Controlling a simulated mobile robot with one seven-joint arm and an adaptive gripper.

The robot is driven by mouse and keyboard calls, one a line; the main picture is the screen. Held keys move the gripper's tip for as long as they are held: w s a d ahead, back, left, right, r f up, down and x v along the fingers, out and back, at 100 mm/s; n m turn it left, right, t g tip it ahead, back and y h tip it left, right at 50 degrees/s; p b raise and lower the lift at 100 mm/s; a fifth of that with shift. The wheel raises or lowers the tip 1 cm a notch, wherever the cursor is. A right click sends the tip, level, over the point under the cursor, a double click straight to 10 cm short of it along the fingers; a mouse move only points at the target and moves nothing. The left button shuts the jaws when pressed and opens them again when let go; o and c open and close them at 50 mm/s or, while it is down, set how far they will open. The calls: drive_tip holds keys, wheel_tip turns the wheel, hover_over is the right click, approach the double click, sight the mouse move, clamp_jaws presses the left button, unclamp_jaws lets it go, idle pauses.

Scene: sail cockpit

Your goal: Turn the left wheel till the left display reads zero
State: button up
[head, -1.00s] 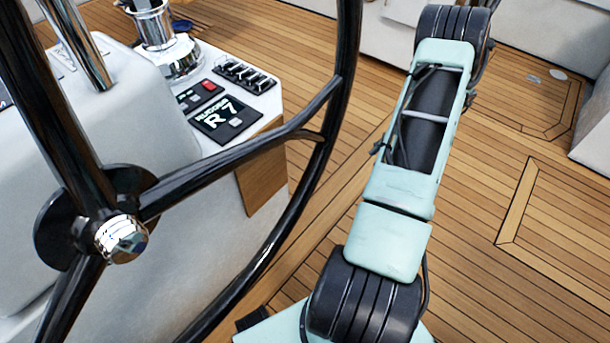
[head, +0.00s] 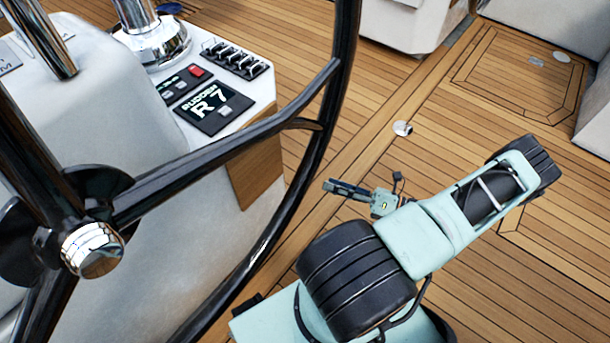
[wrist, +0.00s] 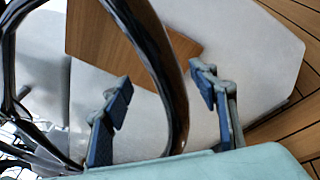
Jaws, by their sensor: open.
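The black wheel (head: 336,95) fills the left of the head view, with dark spokes and a chrome hub (head: 92,250). The rudder display (head: 207,105) sits on the white console behind it and reads "R 7". My gripper (head: 347,189) is just right of the wheel's rim in the head view, its far part partly hidden. In the wrist view my gripper (wrist: 160,77) is open, its two blue fingers apart, and the wheel's rim (wrist: 172,85) passes between them. No finger clearly touches the rim.
The console has a row of black switches (head: 235,58) and a red button (head: 196,71). A chrome winch (head: 157,42) stands behind them. A wooden panel (head: 257,172) is on the console's side. Open teak deck (head: 400,90) lies to the right.

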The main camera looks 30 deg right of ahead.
sight(306, 177)
drive_tip(key=x, duration=0.9)
drive_tip(key=shift+b, duration=0.3)
drive_tip(key=shift+c, duration=0.5)
clamp_jaws()
